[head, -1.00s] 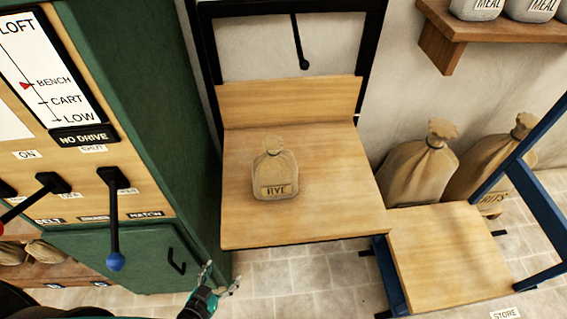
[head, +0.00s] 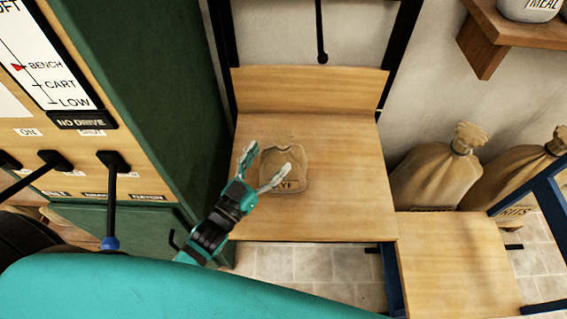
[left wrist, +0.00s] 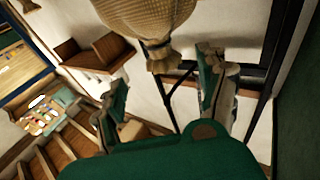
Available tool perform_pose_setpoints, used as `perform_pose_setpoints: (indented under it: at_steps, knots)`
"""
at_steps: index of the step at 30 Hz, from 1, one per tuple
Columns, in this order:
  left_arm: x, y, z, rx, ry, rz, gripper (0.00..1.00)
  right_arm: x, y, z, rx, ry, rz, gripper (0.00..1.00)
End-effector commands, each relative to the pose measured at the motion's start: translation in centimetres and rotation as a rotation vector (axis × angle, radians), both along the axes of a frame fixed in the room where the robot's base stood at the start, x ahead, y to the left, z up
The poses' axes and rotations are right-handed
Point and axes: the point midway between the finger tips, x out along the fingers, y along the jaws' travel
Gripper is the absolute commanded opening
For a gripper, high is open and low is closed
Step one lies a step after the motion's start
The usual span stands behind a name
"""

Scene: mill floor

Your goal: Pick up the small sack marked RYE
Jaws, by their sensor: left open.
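The small tan sack marked RYE (head: 294,162) stands on a wooden platform (head: 340,215) in the middle of the head view. Its label is partly covered by a finger of my left gripper. My left gripper (head: 264,164) is open and its fingers overlap the sack's left and front in this view. In the left wrist view, a tan sack (left wrist: 150,18) shows at the top with its tied neck towards the fingers of the open left gripper (left wrist: 160,72). The fingers look empty, and I cannot tell whether they touch the sack. My right gripper is out of view.
A green cabinet with levers (head: 112,195) stands close on the left. The platform has a raised wooden back board (head: 310,90) and a dark frame. Larger sacks (head: 437,180) stand at the right behind a lower wooden step (head: 455,262). A wall shelf (head: 490,45) is above.

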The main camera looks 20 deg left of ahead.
Motion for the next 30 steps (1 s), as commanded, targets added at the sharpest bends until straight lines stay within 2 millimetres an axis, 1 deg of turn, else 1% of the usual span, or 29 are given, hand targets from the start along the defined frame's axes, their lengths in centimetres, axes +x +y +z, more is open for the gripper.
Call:
perform_pose_setpoints:
  at_steps: [1, 3, 7, 9, 14, 18, 21, 26, 27, 30]
  knots:
    - [0.7, -0.2, 0.3, -0.001, -0.002, 0.0, 0.75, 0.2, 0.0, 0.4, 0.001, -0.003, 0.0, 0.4]
    - [1.4, -0.4, 0.3, -0.001, 0.0, 0.0, 0.75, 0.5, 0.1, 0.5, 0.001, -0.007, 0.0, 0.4]
    - [2.0, -0.6, 0.3, -0.001, 0.001, 0.0, 0.75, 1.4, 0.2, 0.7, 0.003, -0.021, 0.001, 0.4]
    - [2.6, -0.8, 0.5, -0.001, 0.0, 0.0, 0.75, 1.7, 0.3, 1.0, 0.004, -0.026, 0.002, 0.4]
    - [5.1, -1.2, 0.9, 0.0, -0.001, 0.0, 0.75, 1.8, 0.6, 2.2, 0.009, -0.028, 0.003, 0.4]
    - [6.6, -1.7, 0.9, -0.001, 0.0, 0.001, 0.75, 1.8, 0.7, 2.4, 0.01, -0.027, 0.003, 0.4]
    - [6.9, -1.8, 0.8, 0.0, 0.002, 0.0, 0.75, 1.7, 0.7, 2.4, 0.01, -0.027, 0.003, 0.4]
    - [6.9, -1.8, 0.7, 0.0, 0.002, 0.0, 0.75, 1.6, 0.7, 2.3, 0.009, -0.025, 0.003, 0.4]
    - [6.9, -1.8, 0.7, 0.0, 0.002, 0.0, 0.74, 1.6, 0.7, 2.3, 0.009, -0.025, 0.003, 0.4]
    - [6.8, -1.8, 0.7, 0.0, 0.002, 0.0, 0.61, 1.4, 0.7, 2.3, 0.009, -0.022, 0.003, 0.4]
